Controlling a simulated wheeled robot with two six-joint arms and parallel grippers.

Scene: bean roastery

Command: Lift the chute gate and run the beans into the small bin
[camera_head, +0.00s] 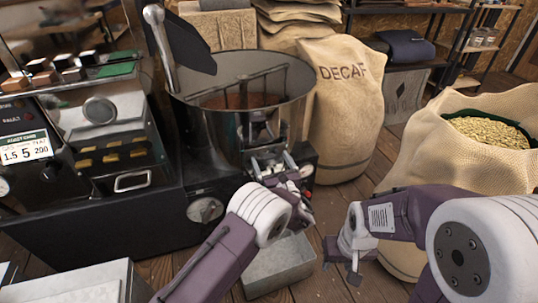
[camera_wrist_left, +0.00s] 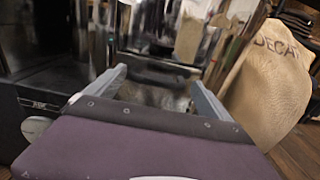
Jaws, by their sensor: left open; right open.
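The round steel drum (camera_head: 222,132) holds brown beans (camera_head: 240,101) under a stirring arm. The chute gate's area is on the drum's front, largely hidden by my left gripper (camera_head: 272,163). In the left wrist view my left gripper (camera_wrist_left: 158,92) has its fingers apart, with a dark bar (camera_wrist_left: 160,67) just beyond or between them; I cannot tell whether they touch it. The small bin (camera_head: 280,268), a grey open metal box, stands on the floor below, partly behind my left arm. My right gripper (camera_head: 341,263) is open and empty, right of the bin.
A black control panel (camera_head: 25,125) stands at the left. A DECAF sack (camera_head: 345,110) stands right of the drum; it also shows in the left wrist view (camera_wrist_left: 268,88). An open sack of pale beans (camera_head: 420,150) is at the right. Wooden floor (camera_head: 335,205) shows between them.

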